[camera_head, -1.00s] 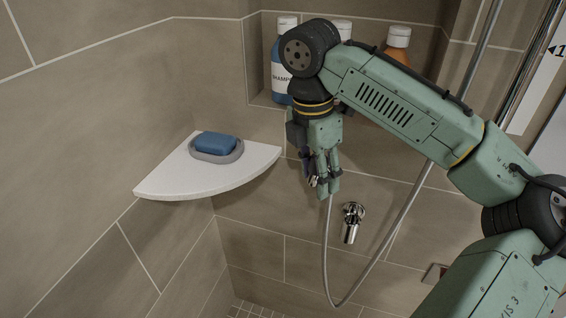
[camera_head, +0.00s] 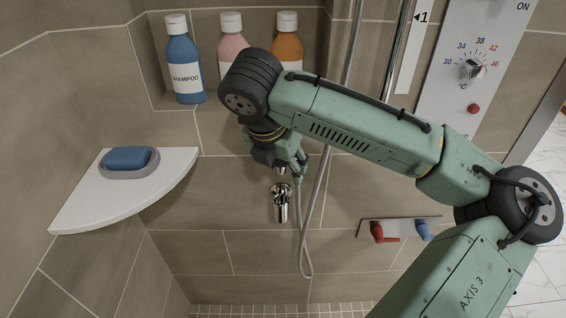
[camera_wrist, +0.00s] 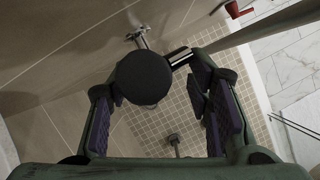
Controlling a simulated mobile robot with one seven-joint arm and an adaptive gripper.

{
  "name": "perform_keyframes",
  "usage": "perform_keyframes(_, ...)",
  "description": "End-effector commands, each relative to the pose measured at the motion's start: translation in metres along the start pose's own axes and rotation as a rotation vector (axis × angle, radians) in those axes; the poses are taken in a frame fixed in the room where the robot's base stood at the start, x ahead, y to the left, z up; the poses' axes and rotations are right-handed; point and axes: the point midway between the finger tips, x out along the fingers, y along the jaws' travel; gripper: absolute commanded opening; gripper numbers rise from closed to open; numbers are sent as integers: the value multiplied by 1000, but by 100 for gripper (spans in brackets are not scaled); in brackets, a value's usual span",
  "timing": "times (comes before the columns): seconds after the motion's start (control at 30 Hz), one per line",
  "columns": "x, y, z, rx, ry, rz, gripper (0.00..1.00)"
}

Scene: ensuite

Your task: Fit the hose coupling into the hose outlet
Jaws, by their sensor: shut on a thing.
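The chrome hose outlet (camera_head: 281,204) is on the tiled wall in the head view, its spout pointing down. It also shows in the wrist view (camera_wrist: 140,37) near the top. My gripper (camera_head: 290,166) is just above the outlet in the picture; the gap in depth is hard to judge. In the wrist view, my gripper (camera_wrist: 160,105) is shut on the hose coupling, which shows as a dark round end (camera_wrist: 143,78) with a chrome part beside it. The coupling is mostly hidden by my gripper in the head view. The grey hose (camera_head: 303,262) hangs in a loop beside the outlet.
A corner shelf (camera_head: 90,203) with a blue soap (camera_head: 128,158) is at left. Several bottles, including a blue shampoo (camera_head: 185,60), stand in the niche. Red (camera_head: 377,232) and blue (camera_head: 422,230) handles are at right. The wall below the outlet is clear.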

Motion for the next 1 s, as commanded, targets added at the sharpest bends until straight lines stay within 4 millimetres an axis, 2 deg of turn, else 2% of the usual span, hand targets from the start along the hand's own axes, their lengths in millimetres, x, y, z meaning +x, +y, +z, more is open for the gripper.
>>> perform_keyframes(0.1, -1, 0, 0, 5, 3, -6, 17)
perform_keyframes(0.7, 50, 0, -22, 5, 2, -6, 17)
perform_keyframes(1.0, 52, 0, -23, 5, 1, -6, 17)
